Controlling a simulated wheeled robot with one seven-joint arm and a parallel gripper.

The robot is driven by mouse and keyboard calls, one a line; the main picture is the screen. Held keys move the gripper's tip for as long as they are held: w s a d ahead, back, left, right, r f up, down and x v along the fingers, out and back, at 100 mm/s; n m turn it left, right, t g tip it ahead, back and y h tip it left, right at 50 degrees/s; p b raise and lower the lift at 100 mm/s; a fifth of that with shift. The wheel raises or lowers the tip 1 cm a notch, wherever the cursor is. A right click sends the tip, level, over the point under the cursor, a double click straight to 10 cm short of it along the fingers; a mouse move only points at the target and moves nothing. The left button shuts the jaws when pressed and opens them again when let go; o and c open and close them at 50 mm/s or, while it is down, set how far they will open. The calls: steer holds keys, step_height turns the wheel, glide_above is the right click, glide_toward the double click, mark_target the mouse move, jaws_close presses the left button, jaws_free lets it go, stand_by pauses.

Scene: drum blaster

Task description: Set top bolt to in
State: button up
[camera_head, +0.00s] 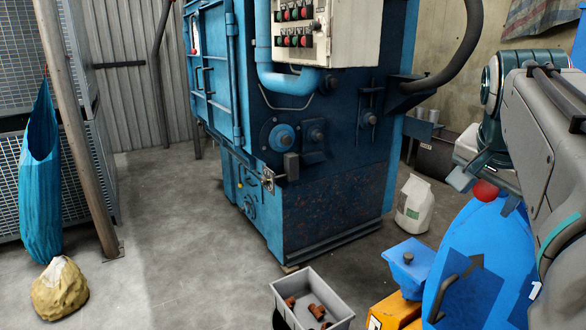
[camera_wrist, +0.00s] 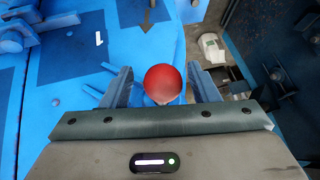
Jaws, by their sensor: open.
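The blue blasting machine (camera_head: 335,170) stands in the middle of the head view, its door (camera_head: 212,75) at the upper left side. The door carries handles, and a small latch (camera_head: 267,179) shows lower down near the front corner. I cannot tell which part is the top bolt. My gripper (camera_head: 478,182) is at the right, apart from the machine, above a blue surface. In the wrist view my gripper (camera_wrist: 161,88) is open. A red ball (camera_wrist: 165,82) shows between its fingers; it also shows in the head view (camera_head: 486,190). I cannot tell whether the fingers touch it.
A grey bin (camera_head: 338,308) with brown parts stands at the front. A white bag (camera_head: 414,204) stands right of the machine. A control box (camera_head: 345,35) and thick pipes are on the machine. A post (camera_head: 80,130) and a yellowish sack (camera_head: 60,288) are left.

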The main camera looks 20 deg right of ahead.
steer(key=v, duration=0.7)
steer(key=shift+p, duration=0.45)
steer(key=shift+a, duration=0.15)
steer(key=w+a+f+n+y+p, duration=0.3)
steer(key=w+a+f+n+p, duration=0.2)
steer(key=w+a+f+n, duration=0.45)
steer(key=s+a+f+n+y+p, duration=0.1)
steer(key=a+f+n+p, duration=0.1)
steer(key=a+f, duration=0.3)
steer(key=s+a+f+n+y+p, duration=0.1)
steer(key=s+a+f+n+p, duration=0.1)
steer(key=a+f, duration=0.4)
steer(key=a+n, duration=0.1)
steer(key=a, duration=0.4)
steer(key=shift+a+n+g+p, duration=0.35)
steer(key=shift+g+p, duration=0.05)
steer(key=shift+f, duration=0.1)
steer(key=c, duration=0.4)
steer(key=shift+d, duration=0.15)
